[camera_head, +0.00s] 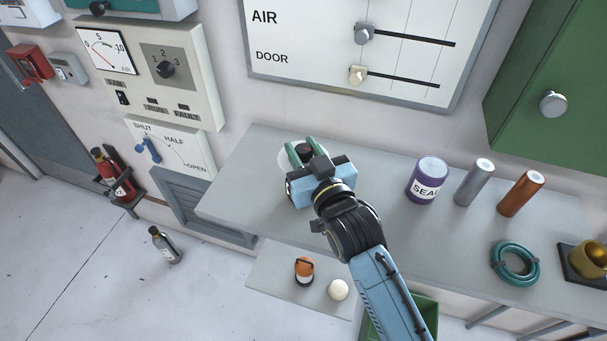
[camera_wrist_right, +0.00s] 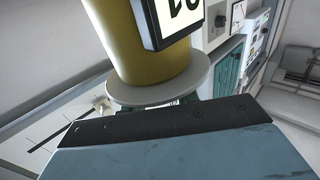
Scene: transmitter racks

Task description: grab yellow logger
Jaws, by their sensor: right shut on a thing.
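The yellow logger (camera_wrist_right: 165,50) is a yellow cylinder with a pale round flange (camera_wrist_right: 158,88) and a black-framed white label or display, close up in the right wrist view. In the head view, its pale disc (camera_head: 286,160) shows at the bench's left part; its yellow body is hidden there. My right gripper (camera_head: 305,152) reaches over the bench, with its green fingers on either side of a dark round top. It is shut on the logger. The finger contact is mostly hidden in the wrist view. My left gripper is not in view.
On the grey bench (camera_head: 240,190), a purple SEAL tin (camera_head: 426,180), a silver cylinder (camera_head: 474,183), a copper cylinder (camera_head: 521,193) and a teal ring coil (camera_head: 515,263) stand to the right.

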